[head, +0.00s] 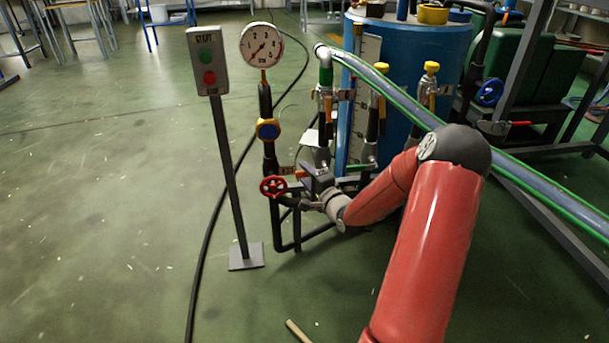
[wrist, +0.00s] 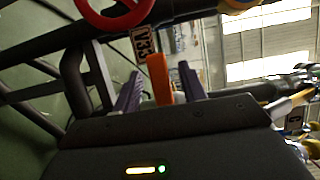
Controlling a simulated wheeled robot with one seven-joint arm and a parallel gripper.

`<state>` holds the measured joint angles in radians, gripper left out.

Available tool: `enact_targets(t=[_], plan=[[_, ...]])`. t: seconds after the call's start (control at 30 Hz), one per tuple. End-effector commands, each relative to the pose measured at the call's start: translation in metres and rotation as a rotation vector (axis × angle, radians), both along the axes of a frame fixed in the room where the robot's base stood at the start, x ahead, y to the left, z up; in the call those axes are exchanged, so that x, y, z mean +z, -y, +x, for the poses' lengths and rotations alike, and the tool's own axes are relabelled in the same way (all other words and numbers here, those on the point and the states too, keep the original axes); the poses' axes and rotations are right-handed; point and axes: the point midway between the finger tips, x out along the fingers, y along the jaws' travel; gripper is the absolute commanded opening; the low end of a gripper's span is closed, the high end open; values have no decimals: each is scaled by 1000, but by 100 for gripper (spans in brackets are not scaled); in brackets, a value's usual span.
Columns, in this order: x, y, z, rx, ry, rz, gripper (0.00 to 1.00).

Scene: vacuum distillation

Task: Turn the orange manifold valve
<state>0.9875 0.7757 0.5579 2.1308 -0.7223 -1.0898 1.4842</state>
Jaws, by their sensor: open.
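The orange manifold valve handle (wrist: 161,78) stands upright in the middle of the wrist view, between the two purple-grey fingers of my gripper (wrist: 160,92). The fingers are apart, with a visible gap on the left of the handle and a smaller one on the right. In the head view the orange handle (head: 301,173) is small and partly hidden, low on the manifold. My gripper (head: 308,180) is right at it there, reaching in from the right. The valve body is mostly hidden behind the handle and my gripper.
A red handwheel (head: 272,187) sits just left of my gripper and shows at the top of the wrist view (wrist: 115,14). A pressure gauge (head: 262,45) tops the pipe. A start/stop post (head: 232,170) stands left. A blue tank (head: 400,60) is behind. Floor at left is clear.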

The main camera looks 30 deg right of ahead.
Motion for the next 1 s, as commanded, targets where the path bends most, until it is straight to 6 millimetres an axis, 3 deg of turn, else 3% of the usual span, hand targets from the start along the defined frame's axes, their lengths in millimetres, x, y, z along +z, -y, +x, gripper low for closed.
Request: enact_targets(t=[0.4, 0.7, 1.0], plan=[[0, -1, 11, -1, -1, 0, 40], [0, -1, 10, -1, -1, 0, 1], [0, -1, 10, -1, -3, -3, 0]])
